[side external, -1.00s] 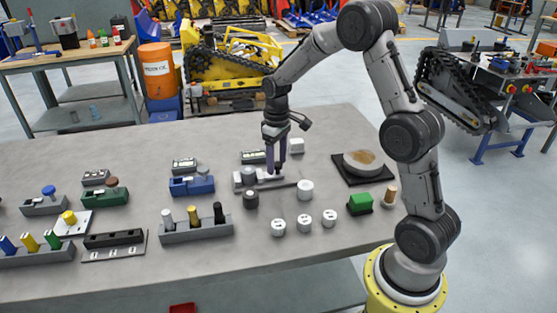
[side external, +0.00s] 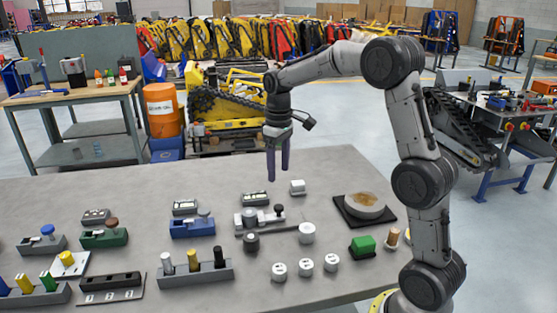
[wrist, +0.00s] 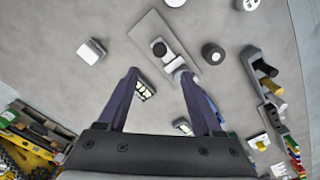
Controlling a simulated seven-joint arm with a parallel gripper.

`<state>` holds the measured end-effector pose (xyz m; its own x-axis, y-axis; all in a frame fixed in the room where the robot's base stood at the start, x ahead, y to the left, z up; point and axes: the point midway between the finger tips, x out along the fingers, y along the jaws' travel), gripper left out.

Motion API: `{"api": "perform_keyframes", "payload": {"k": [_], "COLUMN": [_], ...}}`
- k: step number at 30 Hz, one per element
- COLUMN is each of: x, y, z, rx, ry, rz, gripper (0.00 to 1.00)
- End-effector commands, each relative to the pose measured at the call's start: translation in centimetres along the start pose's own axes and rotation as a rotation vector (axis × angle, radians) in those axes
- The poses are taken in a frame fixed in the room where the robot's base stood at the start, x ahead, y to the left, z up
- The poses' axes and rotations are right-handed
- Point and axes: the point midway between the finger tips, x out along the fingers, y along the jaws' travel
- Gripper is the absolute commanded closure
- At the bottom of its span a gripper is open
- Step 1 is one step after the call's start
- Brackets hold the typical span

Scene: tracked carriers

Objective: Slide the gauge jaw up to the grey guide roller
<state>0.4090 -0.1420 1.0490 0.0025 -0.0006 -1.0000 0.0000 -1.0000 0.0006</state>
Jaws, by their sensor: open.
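The gauge jaw (side external: 279,211) is a light block with a black knob on a flat grey plate near the middle of the table. A grey cylinder (side external: 249,214), seemingly the guide roller, stands at the plate's left end in the side view. The jaw's knob (wrist: 160,48) and the grey cylinder (wrist: 178,68) also show in the wrist view, close together. I cannot tell if jaw and roller touch. My gripper (side external: 278,178) is open and empty, above and behind the gauge, pointing down. Its fingers (wrist: 160,76) are apart in the wrist view, touching nothing.
A dark roller (side external: 251,242) and a white roller (side external: 307,232) stand in front of the gauge. A blue block (side external: 192,227) is left, a small white block (side external: 297,187) behind right, and a round disc on a black base (side external: 364,206) further right. Several white cylinders stand in front.

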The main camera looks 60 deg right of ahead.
Motion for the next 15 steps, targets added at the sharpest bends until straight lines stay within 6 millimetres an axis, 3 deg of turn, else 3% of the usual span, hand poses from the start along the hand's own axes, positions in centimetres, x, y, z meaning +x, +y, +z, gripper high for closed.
{"api": "perform_keyframes", "payload": {"k": [6, 15], "x": [-1.9, -2.2], "y": [0.0, 0.0], "z": [0.0, 0.0], "rx": [0.000, 0.000], "ry": [0.000, -0.001], "rz": [0.000, 0.000], "gripper": [0.33, 0.33]}}
